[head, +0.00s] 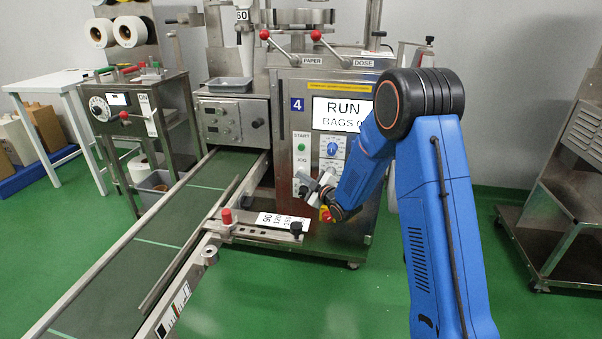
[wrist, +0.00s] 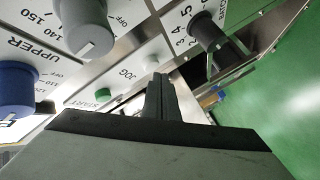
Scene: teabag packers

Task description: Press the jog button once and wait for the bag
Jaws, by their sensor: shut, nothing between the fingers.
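The control panel (head: 305,122) of machine 4 has a green START button (head: 301,147) with the JOG label below it in the head view. The pale jog button (wrist: 152,62) shows beside its label in the wrist view, just beyond my fingertips. My gripper (head: 304,181) is shut and empty, close in front of the panel at the jog position; the wrist view shows its fingers (wrist: 160,82) together. I cannot tell whether they touch the button. The display (head: 341,113) reads RUN and BAGS, with the count partly hidden by my arm. No bag is clearly visible.
Blue dial (head: 333,149) and other knobs (wrist: 84,27) stand out near the buttons. A green conveyor (head: 150,232) runs at the left, with a red-knobbed bar (head: 262,230) beside it. A metal rack (head: 560,215) stands right; green floor between is clear.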

